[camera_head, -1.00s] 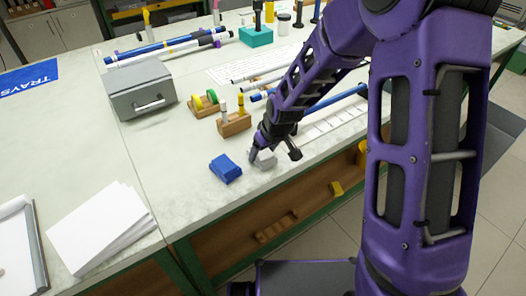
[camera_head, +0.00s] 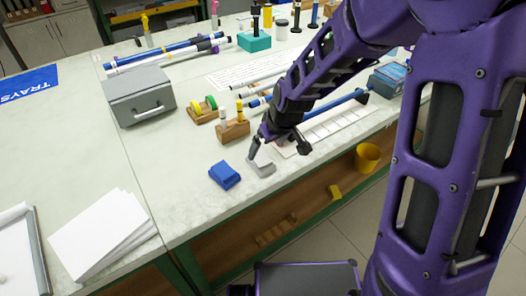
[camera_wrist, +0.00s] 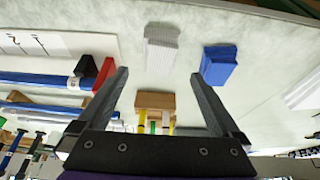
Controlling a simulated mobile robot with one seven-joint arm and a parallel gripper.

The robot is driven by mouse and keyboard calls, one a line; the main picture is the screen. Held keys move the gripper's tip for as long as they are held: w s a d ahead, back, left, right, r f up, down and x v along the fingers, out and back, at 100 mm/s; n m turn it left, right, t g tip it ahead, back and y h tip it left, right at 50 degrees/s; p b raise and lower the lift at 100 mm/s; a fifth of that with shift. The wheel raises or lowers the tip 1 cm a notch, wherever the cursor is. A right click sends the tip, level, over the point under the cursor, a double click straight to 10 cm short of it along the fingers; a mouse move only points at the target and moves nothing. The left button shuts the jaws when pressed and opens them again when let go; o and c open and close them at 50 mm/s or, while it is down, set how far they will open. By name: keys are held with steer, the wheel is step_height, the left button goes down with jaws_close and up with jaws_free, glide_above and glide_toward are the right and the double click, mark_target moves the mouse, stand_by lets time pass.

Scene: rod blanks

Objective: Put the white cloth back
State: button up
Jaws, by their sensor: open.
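The white cloth (camera_head: 262,166) lies folded on the bench near its front edge, just right of a folded blue cloth (camera_head: 225,174). My gripper (camera_head: 278,148) is over the bench just behind the white cloth, open, with nothing between its fingers. In the wrist view the white cloth (camera_wrist: 161,46) lies beyond the tips of my open gripper (camera_wrist: 158,73), and the blue cloth (camera_wrist: 219,65) is to its right. One finger overlaps the white cloth's upper edge in the head view; I cannot tell whether it touches.
A wooden block with upright markers (camera_head: 233,130) stands behind the gripper. A grey box (camera_head: 140,97) stands farther left, with paper sheets (camera_head: 100,235) at front left. Rods and a white marked strip (camera_head: 335,125) lie to the right. Bare bench lies left of the blue cloth.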

steer(key=shift+p+v, duration=0.45)
steer(key=shift+v, duration=1.9)
steer(key=shift+s, duration=0.1)
